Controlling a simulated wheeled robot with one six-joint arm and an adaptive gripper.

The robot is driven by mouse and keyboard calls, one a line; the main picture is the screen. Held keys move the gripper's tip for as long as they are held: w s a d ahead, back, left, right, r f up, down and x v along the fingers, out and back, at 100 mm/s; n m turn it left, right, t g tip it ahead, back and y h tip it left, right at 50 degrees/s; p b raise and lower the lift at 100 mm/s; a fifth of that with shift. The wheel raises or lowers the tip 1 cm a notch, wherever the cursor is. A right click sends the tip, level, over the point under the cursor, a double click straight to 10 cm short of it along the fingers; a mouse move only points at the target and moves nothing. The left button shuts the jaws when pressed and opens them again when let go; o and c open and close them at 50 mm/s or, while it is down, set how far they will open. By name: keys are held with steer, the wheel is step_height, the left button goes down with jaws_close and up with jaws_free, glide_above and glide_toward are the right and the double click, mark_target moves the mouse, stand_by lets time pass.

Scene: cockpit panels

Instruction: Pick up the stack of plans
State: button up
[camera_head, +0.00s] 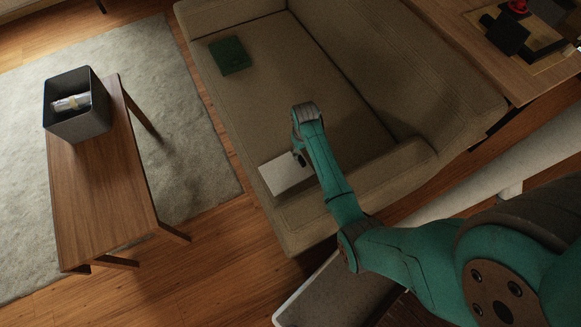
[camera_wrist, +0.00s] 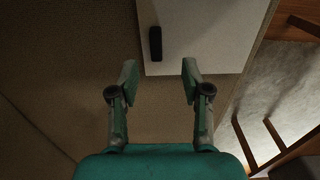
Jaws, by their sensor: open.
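A white flat rectangular thing, which looks like the stack of plans (camera_head: 284,175), lies on the beige sofa near its front edge and armrest. In the wrist view, the stack of plans (camera_wrist: 210,40) is ahead of the fingers, with a small black object (camera_wrist: 155,43) on it near its left side. My gripper (camera_wrist: 159,70) is open, with nothing between its fingers. Its fingertips show close to the near edge of the stack in that view; I cannot tell the height gap. In the head view my arm hides the stack's right part.
A dark green folded item (camera_head: 230,55) lies farther back on the sofa (camera_head: 330,75). A wooden side table (camera_head: 100,195) on the left holds a grey bin (camera_head: 82,125) with rolled white papers (camera_head: 72,102). A desk (camera_head: 470,40) with dark items stands at upper right.

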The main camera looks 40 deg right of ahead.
mark_target(302, 159)
steer(key=shift+w+d+f, duration=0.1)
steer(key=shift+d+f, duration=0.05)
steer(key=shift+f, duration=1.15)
steer(key=shift+w+d+f, duration=0.1)
steer(key=shift+f, duration=1.25)
steer(key=shift+w+d+f, duration=0.1)
steer(key=shift+d+f, duration=0.05)
steer(key=shift+f, duration=1.15)
jaws_close()
